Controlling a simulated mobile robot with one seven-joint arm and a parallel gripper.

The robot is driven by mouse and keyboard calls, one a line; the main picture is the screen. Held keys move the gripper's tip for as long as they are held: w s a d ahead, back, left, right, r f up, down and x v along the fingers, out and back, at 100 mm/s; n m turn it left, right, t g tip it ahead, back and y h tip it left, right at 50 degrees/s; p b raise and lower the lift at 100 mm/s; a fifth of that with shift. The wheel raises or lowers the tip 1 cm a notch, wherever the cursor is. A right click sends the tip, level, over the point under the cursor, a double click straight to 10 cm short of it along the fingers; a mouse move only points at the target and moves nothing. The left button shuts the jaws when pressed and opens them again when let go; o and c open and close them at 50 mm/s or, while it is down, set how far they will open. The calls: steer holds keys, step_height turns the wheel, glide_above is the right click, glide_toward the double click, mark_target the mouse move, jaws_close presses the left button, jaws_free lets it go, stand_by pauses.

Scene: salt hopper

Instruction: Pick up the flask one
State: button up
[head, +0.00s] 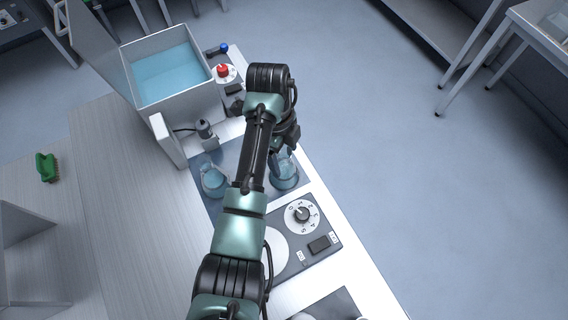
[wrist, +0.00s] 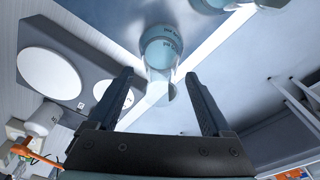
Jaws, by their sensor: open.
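Two clear flasks with blue liquid stand on a grey-blue mat (head: 237,155). In the head view one flask (head: 213,181) is left of my arm and the other flask (head: 285,175) is right of it, under my gripper. In the wrist view a flask (wrist: 161,50) lies straight ahead, its neck toward me and between my open fingers. My gripper (wrist: 160,76) is open and holds nothing. I cannot read which flask is number one. My arm hides part of the mat.
A hotplate stirrer (head: 303,215) with a dial stands just in front of the mat. A hopper box (head: 170,77) with blue contents stands behind, near a red button (head: 222,70). The floor to the right is clear.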

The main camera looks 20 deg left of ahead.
jaws_close()
stand_by(0.4)
stand_by(1.0)
